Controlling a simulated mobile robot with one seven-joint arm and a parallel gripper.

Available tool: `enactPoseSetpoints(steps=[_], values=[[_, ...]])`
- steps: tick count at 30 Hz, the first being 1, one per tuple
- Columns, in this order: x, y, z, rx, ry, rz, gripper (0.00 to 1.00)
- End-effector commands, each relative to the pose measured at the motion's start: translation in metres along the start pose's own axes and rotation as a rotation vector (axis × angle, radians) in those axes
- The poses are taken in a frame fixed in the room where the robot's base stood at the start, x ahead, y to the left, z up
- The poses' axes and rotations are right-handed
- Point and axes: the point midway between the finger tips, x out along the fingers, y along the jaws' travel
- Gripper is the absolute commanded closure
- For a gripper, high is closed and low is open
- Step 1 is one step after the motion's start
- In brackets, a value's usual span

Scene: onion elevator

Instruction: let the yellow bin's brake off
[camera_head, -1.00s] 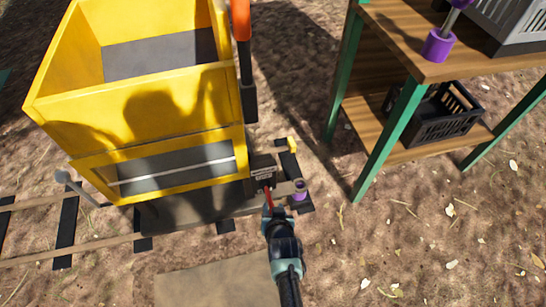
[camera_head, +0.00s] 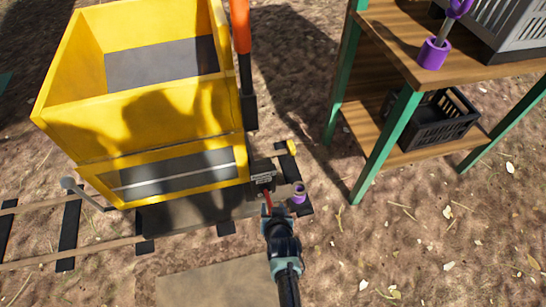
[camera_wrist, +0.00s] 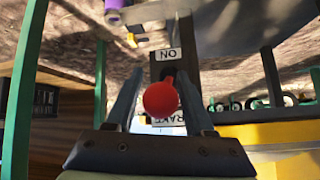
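The yellow bin (camera_head: 150,110) stands on rails at the left of the head view. Its yellow edge shows at the lower right of the wrist view (camera_wrist: 275,133). The brake box (camera_head: 262,178) sits at the bin's right side. A red brake lever (camera_head: 268,198) stands up from it, and its round red knob (camera_wrist: 161,99) faces the wrist camera. The knob partly covers the "BRAKE" label; an "ON" label (camera_wrist: 167,54) shows beyond it. My gripper (camera_wrist: 160,95) is open, one finger on each side of the knob, with visible gaps.
A wooden table with green legs (camera_head: 400,140) stands to the right, holding a grey crate (camera_head: 510,30) and a black crate (camera_head: 440,120). An orange and black post (camera_head: 243,60) rises beside the bin.

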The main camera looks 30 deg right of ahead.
Motion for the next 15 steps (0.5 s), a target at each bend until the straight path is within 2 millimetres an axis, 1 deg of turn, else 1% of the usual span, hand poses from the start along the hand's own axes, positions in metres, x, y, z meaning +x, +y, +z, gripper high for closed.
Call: enactPoseSetpoints(steps=[1,2,3,11,15], values=[[0.000,0.000,0.001,0.000,-0.002,0.001,0.36],[0.000,0.000,0.001,0.000,-0.002,0.001,0.31],[0.000,0.000,0.001,0.000,-0.003,0.001,0.29],[-0.001,0.000,0.002,0.000,-0.005,0.001,0.29],[-0.011,0.000,0.001,0.000,-0.006,0.001,0.29]])
